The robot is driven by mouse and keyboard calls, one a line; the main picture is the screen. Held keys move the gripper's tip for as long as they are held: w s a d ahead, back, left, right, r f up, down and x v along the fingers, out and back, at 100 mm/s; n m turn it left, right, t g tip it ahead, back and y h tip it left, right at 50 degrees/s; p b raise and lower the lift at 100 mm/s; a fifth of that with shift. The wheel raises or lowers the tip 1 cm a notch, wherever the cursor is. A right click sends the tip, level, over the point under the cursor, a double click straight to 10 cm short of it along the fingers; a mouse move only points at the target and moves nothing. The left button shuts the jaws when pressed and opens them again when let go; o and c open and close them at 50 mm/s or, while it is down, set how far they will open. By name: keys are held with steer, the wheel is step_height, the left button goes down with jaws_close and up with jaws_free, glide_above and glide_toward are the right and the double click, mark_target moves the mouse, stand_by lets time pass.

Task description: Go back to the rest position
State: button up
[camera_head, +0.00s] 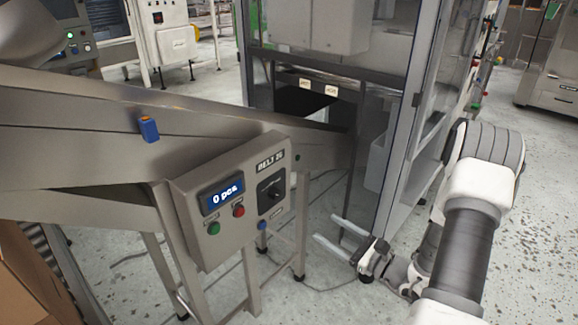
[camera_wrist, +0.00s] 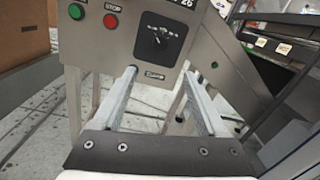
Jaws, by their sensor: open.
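My gripper (camera_head: 333,233) is at the lower right of centre in the head view, to the right of the control box and apart from it. Its two fingers are spread with nothing between them. The wrist view shows both fingers (camera_wrist: 160,95) apart, pointing toward the lower part of the control box (camera_wrist: 140,35). In the head view the control box (camera_head: 272,155) has a blue display reading "0 pcs", a green button (camera_head: 213,228), a red button (camera_head: 238,210) and a black dial (camera_head: 273,190).
A sloping metal conveyor (camera_head: 80,120) with a small blue sensor (camera_head: 149,130) runs behind the box. A glass-panelled cabinet (camera_head: 408,110) stands close behind my gripper and arm. Cardboard (camera_head: 30,275) is at the lower left. Speckled floor (camera_head: 530,220) is open on the right.

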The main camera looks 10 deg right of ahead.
steer(key=s+a+r+n+g+y, duration=0.4)
steer(key=s+a+r+n+g, duration=0.2)
steer(key=a+r+n+g, duration=0.6)
steer(key=s+a+r+n+g+h, duration=0.2)
steer(key=s+a+n+g+h, duration=0.15)
steer(key=s+n+h, duration=0.55)
steer(key=s+d+r+n+t+h, duration=0.5)
steer(key=s+d+r+n+t, duration=0.1)
steer(key=r, duration=0.1)
step_height(320, 180, up, 15)
steer(key=p, duration=1.5)
steer(key=shift+r, duration=0.2)
steer(key=shift+a, duration=0.1)
